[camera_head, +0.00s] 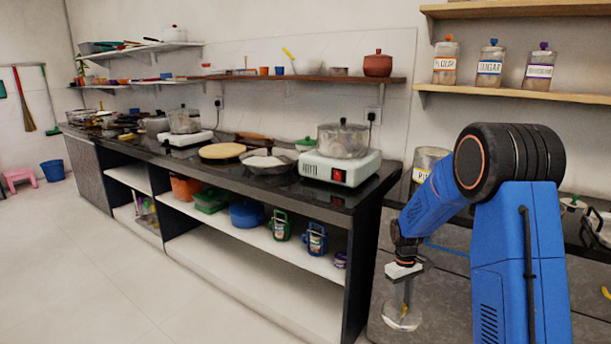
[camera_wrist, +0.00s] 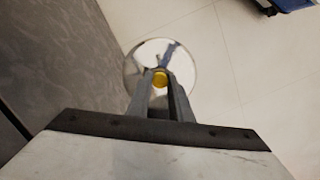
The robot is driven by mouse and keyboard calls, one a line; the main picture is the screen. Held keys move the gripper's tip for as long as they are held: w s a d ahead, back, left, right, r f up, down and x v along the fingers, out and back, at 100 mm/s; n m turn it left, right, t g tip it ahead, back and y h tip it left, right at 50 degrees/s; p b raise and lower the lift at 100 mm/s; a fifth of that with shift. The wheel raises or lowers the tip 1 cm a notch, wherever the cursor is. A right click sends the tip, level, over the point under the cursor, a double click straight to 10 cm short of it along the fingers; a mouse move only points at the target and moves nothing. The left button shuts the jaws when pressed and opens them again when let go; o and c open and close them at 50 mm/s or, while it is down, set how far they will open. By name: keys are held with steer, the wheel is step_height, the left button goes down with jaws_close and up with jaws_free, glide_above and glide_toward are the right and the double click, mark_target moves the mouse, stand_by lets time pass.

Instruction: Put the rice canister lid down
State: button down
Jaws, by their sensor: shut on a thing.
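The rice canister lid (camera_head: 402,318) is a round, shiny metal disc held low in front of the grey counter side. In the wrist view the lid (camera_wrist: 182,52) shows a yellow knob (camera_wrist: 160,78) between the fingertips. My gripper (camera_head: 407,297) points down and is shut on the knob; its fingers also show in the wrist view (camera_wrist: 160,84). The rice canister (camera_head: 430,158), steel with a yellow label, stands on the counter behind my arm and is partly hidden by it. Its top looks open.
A dark counter (camera_head: 235,172) runs left, carrying a white stove with a steel pot (camera_head: 342,141) and several pans. Labelled jars (camera_head: 489,65) stand on the upper right shelf. Open floor (camera_head: 120,270) lies to the left; the counter side (camera_wrist: 60,70) is close to the lid.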

steer(key=w+a+f+m, duration=0.1)
steer(key=a+f+m, duration=0.1)
steer(key=f, duration=0.7)
steer(key=w+a+f+m, duration=0.1)
steer(key=f+m, duration=0.1)
steer(key=f, duration=0.8)
steer(key=shift+w+a+m+y, duration=0.3)
steer(key=shift+a+y, duration=0.05)
steer(key=shift+y, duration=0.05)
steer(key=shift+f, duration=0.1)
